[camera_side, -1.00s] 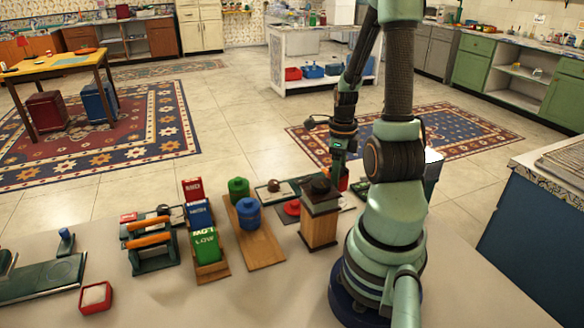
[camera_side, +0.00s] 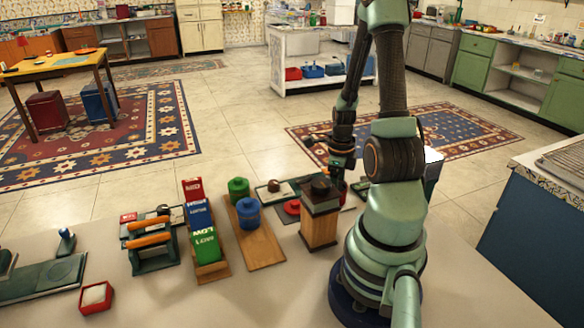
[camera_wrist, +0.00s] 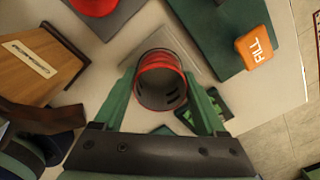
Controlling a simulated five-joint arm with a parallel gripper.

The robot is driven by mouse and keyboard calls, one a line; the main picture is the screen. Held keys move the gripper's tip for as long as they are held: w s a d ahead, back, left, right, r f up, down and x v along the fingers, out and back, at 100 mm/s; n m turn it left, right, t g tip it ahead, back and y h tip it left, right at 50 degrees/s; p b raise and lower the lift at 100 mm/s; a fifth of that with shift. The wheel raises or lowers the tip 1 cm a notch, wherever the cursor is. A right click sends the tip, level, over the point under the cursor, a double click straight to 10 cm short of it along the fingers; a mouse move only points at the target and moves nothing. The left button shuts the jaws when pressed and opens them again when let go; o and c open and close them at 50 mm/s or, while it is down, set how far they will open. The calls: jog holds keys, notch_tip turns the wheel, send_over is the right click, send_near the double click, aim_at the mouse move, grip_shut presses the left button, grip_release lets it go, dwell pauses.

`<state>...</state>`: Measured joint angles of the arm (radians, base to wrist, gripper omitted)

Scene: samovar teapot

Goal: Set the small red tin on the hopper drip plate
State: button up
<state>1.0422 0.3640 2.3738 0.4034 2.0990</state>
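The small red tin (camera_wrist: 160,82) is a short red cylinder with a dark top, seen in the wrist view between the two green fingers of my gripper (camera_wrist: 160,90). The fingers lie against both its sides. A pale grey square plate (camera_wrist: 188,62), apparently the drip plate, lies under and beyond the tin; I cannot tell whether the tin touches it. The wooden hopper (camera_side: 319,228) stands in front of my gripper (camera_side: 338,176) in the side view and hides most of the tin and plate. The hopper also shows at left in the wrist view (camera_wrist: 48,68).
An orange FILL block (camera_wrist: 254,47) sits on a dark green board (camera_wrist: 212,38). Another red round thing (camera_wrist: 93,4) is on a dark plate. In the side view, coloured canisters (camera_side: 248,213) on a wooden board stand left of the hopper.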

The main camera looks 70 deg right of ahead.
dwell(0.3)
notch_tip(320, 180, up, 12)
jog(key=w+a+r+n+t+h, duration=0.15)
jog(key=w+a+r+n, duration=0.45)
jog(key=w+a+n, duration=0.8)
jog(key=a+r+n+t, duration=0.2)
jog(key=a+n, duration=0.3)
jog(key=n, duration=0.6)
jog(key=a+r+n+t+y, duration=0.1)
jog(key=a+r+n+t, duration=0.1)
jog(key=a+n, duration=0.4)
jog(key=r+n, duration=0.1)
jog(key=n, duration=0.4)
jog(key=shift+s+a+r, duration=0.2)
jog(key=shift+a+r, duration=0.05)
jog(key=shift+r, duration=0.05)
